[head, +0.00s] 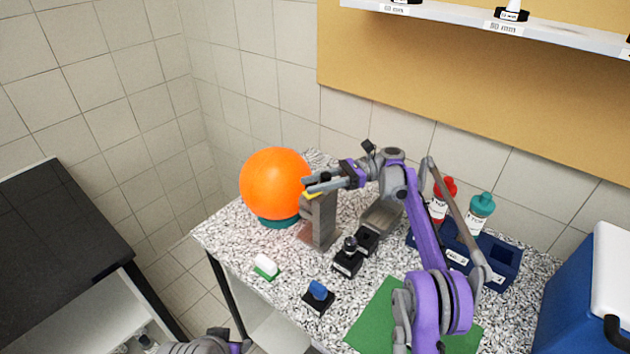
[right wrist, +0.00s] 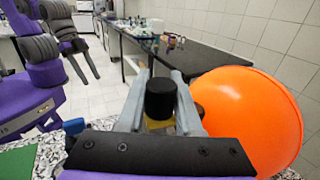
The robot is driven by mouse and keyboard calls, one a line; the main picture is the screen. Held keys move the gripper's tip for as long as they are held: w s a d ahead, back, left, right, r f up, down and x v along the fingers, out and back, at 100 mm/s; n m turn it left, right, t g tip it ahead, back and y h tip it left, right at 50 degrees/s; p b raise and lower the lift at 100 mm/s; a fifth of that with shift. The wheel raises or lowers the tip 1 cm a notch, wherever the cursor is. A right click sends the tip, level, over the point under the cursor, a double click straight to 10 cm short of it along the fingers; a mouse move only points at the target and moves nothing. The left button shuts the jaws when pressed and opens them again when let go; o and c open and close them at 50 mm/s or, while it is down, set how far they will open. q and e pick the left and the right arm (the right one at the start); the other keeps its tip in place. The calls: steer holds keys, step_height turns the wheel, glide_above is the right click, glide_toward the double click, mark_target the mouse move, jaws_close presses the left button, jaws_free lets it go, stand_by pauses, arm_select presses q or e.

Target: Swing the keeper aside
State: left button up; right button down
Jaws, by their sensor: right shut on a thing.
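The keeper, a yellow piece (head: 313,194), shows at the top of a grey metal post (head: 319,222) in the head view. In the right wrist view, a black knob (right wrist: 160,97) stands on the yellow keeper (right wrist: 158,123) between my fingers. My right gripper (head: 308,185) reaches in from the right and is shut on the keeper's knob; its fingers (right wrist: 160,105) flank it. My left gripper (right wrist: 86,66) shows at the upper left of the right wrist view, its fingers apart and empty, away from the keeper.
A large orange ball (head: 272,183) sits on a green base (head: 278,221) just left of the post. A blue cooler (head: 580,300) stands right.

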steer(key=shift+r, duration=0.1)
steer(key=c, duration=0.6)
jaws_free()
arm_select(q)
steer(key=shift+w+r+p, duration=0.3)
steer(key=shift+r+p, duration=0.05)
steer(key=shift+r, duration=0.15)
steer(key=shift+w+r+p, duration=0.3)
steer(key=shift+r, duration=0.2)
arm_select(e)
step_height(320, 180, up, 10)
